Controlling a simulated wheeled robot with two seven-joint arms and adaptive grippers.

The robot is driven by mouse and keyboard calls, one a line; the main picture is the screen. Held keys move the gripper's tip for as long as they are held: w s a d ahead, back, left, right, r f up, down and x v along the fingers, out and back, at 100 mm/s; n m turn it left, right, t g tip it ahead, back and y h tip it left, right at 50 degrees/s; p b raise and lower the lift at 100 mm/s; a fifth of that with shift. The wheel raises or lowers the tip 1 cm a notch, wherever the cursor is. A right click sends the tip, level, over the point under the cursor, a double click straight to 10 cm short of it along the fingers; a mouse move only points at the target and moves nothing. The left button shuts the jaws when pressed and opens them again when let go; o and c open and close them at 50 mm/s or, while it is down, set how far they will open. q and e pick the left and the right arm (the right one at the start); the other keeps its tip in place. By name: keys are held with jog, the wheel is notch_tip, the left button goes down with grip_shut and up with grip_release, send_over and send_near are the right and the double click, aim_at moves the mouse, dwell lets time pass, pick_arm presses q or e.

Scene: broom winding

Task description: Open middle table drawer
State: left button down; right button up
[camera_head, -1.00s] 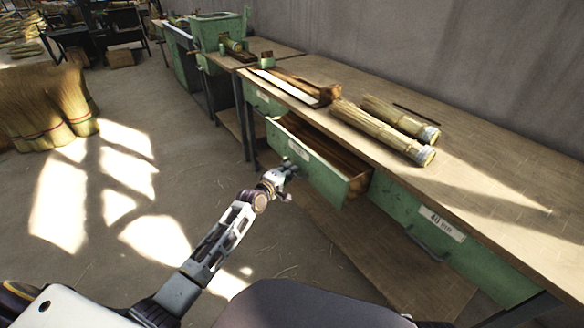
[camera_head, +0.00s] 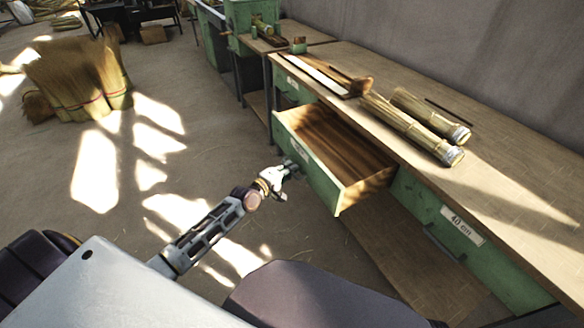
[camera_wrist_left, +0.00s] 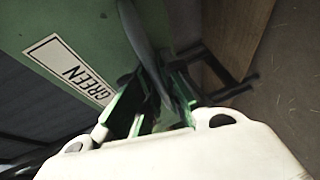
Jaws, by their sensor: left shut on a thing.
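The middle table drawer (camera_head: 318,178) has a green front and a brown wooden inside, and stands well out from the table (camera_head: 510,165). Its inside looks empty in the head view. My left gripper (camera_head: 290,168) is at the outer face of the drawer front, shut on the drawer's handle. In the left wrist view the gripper fingers (camera_wrist_left: 160,98) close around the grey handle (camera_wrist_left: 140,40), beside a label reading GREEN (camera_wrist_left: 72,70). The fingers hide part of the handle. My right gripper is not in view.
A closed drawer labelled 40 cm (camera_head: 462,226) is to the right. Two straw bundles (camera_head: 412,128) and a wooden tray (camera_head: 318,75) lie on the tabletop. Brooms (camera_head: 80,75) stand at the left. The floor before the drawer is clear.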

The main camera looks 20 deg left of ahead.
pick_arm(q)
jog(key=c, duration=1.8)
grip_release()
jog(key=shift+s, duration=0.2)
jog(key=shift+v, duration=5.85)
